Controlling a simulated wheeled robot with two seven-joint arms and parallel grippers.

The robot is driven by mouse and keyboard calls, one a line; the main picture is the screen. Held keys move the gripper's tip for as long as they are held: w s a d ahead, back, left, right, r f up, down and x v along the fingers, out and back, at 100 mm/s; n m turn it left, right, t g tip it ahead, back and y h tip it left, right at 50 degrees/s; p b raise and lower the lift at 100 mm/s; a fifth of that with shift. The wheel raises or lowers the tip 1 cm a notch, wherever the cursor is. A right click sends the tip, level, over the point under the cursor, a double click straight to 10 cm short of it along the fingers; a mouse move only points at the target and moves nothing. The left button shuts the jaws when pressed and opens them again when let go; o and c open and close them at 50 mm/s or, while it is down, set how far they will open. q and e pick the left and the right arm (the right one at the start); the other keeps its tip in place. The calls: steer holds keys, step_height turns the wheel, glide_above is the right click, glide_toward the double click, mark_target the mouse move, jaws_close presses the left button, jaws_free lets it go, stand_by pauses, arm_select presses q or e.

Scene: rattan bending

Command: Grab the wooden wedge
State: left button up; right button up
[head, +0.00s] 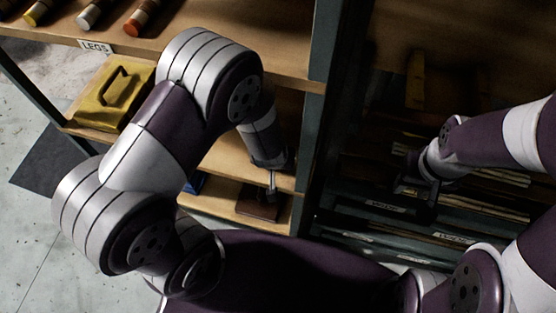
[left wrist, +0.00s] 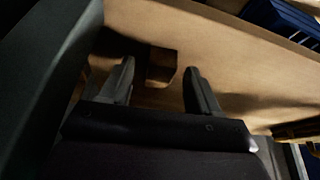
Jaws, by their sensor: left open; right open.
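A small dark brown block, which looks like the wooden wedge (left wrist: 162,62), lies on a shelf board in the left wrist view, just ahead of the gap between my left fingers. My left gripper (left wrist: 163,85) is open and nothing is between its fingers. In the head view my left gripper (head: 271,187) reaches into the shelf unit, above a reddish-brown piece (head: 258,207) on the low board. Whether this is the same block I cannot tell for sure. My right gripper (head: 424,200) is open and empty in front of the dark rack on the right.
A dark shelf post (head: 315,120) stands close right of my left gripper. A blue bin (left wrist: 285,18) sits at the upper right of the left wrist view. A yellow case (head: 115,92) stands on the middle shelf. The right rack (head: 375,207) holds several long rods.

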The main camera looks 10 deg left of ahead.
arm_select(q)
steer(key=shift+w+f, duration=0.15)
steer(key=shift+f, duration=0.2)
steer(key=shift+r, duration=0.1)
steer(key=c, duration=1.1)
steer(key=shift+r, duration=0.1)
